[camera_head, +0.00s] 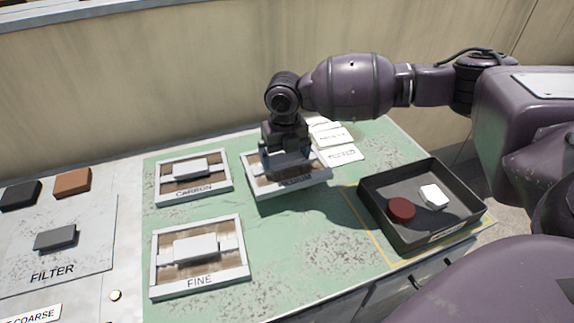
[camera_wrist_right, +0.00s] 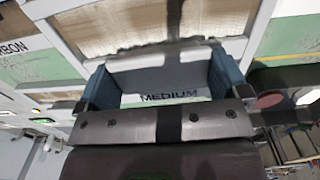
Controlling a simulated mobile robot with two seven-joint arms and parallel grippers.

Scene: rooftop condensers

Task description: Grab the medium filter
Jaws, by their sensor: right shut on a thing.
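The medium filter is a white-framed panel (camera_head: 303,187) with brown media, at the back middle of the green work surface in the head view. My right gripper (camera_head: 287,158) comes down on it from above and is shut on its white handle, hiding most of the handle and part of the label. In the right wrist view, the handle (camera_wrist_right: 168,75) sits between the blue finger pads, with the word MEDIUM beside it. I cannot tell whether the filter touches the surface or is slightly above it. My left gripper is not in view.
The carbon filter (camera_head: 192,178) lies left of the medium one, and the fine filter (camera_head: 199,256) lies nearer. A dark tray (camera_head: 377,216) at right holds a red disc (camera_head: 401,209) and a white piece (camera_head: 433,196). White cards (camera_head: 343,154) lie behind. Green surface between is clear.

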